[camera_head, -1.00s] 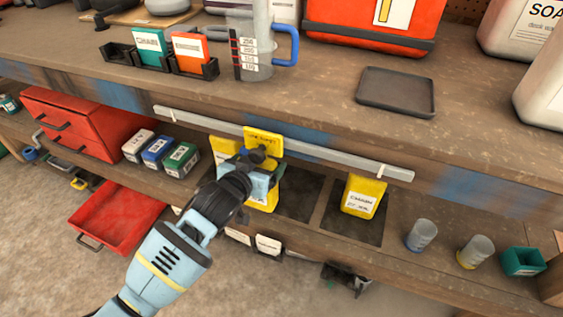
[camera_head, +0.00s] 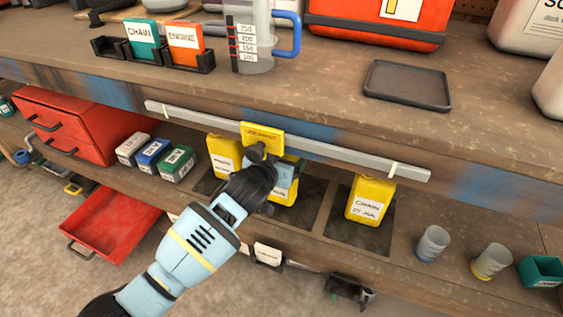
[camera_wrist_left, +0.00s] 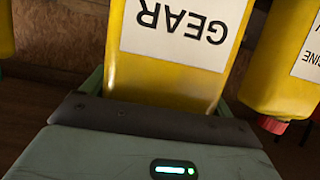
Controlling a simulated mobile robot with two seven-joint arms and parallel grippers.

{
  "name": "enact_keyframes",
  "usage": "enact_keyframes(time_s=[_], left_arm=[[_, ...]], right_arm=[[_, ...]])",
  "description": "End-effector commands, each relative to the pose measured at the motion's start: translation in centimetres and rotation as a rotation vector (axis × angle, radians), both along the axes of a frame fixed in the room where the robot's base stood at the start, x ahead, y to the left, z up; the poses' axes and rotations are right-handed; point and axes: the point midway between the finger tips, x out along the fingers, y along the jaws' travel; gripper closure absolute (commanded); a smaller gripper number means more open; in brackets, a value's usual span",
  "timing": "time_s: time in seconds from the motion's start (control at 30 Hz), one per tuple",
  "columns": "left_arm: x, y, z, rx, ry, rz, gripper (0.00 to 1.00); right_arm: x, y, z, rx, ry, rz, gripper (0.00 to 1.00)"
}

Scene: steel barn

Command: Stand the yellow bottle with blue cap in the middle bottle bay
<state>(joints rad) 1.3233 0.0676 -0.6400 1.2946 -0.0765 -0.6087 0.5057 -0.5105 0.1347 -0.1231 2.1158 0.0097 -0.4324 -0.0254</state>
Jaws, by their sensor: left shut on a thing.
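My left gripper (camera_head: 283,178) is shut on a yellow bottle (camera_head: 284,196), partly hidden behind the gripper and wrist. In the left wrist view this bottle (camera_wrist_left: 175,85) carries a white label reading GEAR, upside down in the picture. Its cap is hidden. It is at the left part of the middle bay (camera_head: 309,198), a dark square on the lower shelf; I cannot tell whether it touches the shelf. A yellow bottle (camera_head: 225,152) stands in the left bay, and a yellow bottle marked CHAIN (camera_head: 370,198) stands in the right bay (camera_head: 358,236).
A grey rail (camera_head: 340,158) with a yellow sign (camera_head: 263,138) crosses in front of the bays. The upper bench edge overhangs the shelf. Small boxes (camera_head: 155,152) stand to the left, two cups (camera_head: 432,243) to the right. A red drawer (camera_head: 110,222) lies lower left.

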Motion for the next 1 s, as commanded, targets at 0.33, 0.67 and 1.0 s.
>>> enact_keyframes(time_s=[0.33,0.67,1.0], left_arm=[[0.1,-0.1,-0.8,-0.003,-0.009,-0.002,0.85],[0.0,0.0,-1.5,0.000,0.000,0.000,0.00],[-0.6,0.2,-0.9,0.000,0.000,-0.001,0.00]], right_arm=[[-0.5,0.0,-0.8,0.000,0.014,0.001,0.64],[0.2,0.0,-0.6,0.001,-0.001,0.000,0.64],[0.8,0.0,0.0,0.001,-0.015,0.000,0.64]])
